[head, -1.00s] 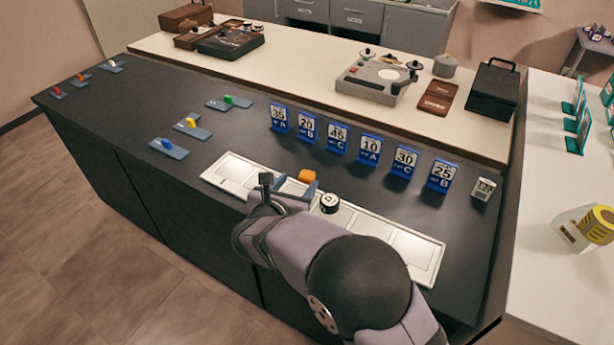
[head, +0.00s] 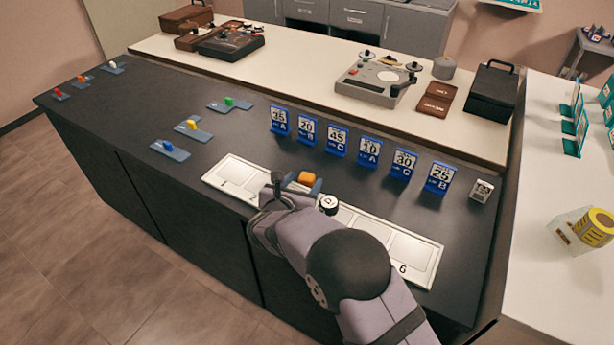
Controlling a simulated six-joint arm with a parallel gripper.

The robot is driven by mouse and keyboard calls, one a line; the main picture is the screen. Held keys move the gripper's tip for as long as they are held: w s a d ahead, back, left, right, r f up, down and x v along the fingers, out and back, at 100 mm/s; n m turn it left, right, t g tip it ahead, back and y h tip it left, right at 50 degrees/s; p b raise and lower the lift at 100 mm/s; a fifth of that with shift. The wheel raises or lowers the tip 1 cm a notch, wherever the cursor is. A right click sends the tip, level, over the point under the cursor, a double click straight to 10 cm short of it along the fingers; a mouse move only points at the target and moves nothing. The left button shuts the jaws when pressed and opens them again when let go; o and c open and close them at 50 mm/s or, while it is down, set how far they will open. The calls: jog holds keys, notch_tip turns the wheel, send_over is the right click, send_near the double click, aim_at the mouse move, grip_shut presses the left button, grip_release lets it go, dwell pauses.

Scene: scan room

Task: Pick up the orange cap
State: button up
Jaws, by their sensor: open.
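An orange cap (head: 307,177) sits at the back edge of the white numbered strip on the dark counter. The gripper hides the strip below the cap. A smaller orange piece (head: 84,79) lies on a blue-grey card at the counter's far left.
A white and black round piece (head: 328,204) is close to the right of my gripper. Blue number signs (head: 370,150) stand in a row behind the strip (head: 232,176). Blue (head: 169,146), yellow (head: 191,125) and green (head: 229,102) pieces lie on cards to the left. The counter between is clear.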

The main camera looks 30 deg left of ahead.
aim_at(305, 181)
jog(key=shift+x, duration=1.05)
jog(key=shift+c, duration=0.6)
jog(key=c, duration=1)
jog(key=shift+r, duration=0.1)
notch_tip(305, 181, up, 10)
